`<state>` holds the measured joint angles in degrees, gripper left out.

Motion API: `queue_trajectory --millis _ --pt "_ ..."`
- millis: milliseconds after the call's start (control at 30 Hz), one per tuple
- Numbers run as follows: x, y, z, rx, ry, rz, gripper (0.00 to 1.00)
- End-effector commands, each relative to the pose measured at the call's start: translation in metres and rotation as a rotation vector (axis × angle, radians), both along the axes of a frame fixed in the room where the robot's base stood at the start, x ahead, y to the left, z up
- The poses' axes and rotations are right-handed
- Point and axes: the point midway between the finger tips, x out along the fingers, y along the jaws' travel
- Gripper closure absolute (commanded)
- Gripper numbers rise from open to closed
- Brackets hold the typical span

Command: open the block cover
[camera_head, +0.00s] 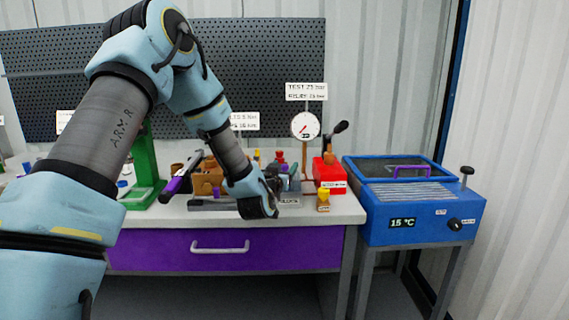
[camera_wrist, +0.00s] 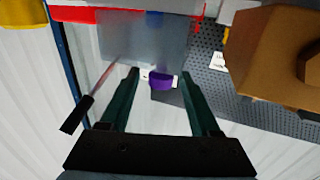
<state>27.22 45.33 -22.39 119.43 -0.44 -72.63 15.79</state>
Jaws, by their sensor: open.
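A grey block (camera_head: 290,185) with a small label in front stands on the bench, partly hidden behind my wrist. In the wrist view a flat grey panel (camera_wrist: 145,35), which looks like the block's cover, fills the top middle. A small purple grip (camera_wrist: 160,80) shows at its lower edge, between my fingers. My gripper (camera_wrist: 159,73) is open, with its two dark green fingers either side of the purple grip. I cannot tell whether they touch it. In the head view my gripper (camera_head: 272,195) is beside the block, its fingertips mostly hidden.
A red box (camera_head: 329,174) with a gauge (camera_head: 305,125) and black lever stands right of the block. A small yellow piece (camera_head: 323,200) is near the front edge. A brown block (camera_head: 207,182) sits left; it is close in the wrist view (camera_wrist: 270,55). A blue bath (camera_head: 420,205) stands right.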

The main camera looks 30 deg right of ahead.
Motion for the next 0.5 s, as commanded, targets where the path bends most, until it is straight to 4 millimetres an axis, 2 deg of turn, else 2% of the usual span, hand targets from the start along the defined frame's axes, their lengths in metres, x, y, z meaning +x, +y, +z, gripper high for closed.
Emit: queue_trajectory --millis 367,500 --pt "0.0048 -0.0044 -0.0001 0.001 -0.001 0.000 0.37" --pt "0.0048 -0.0043 0.0000 0.001 -0.001 0.000 0.53"
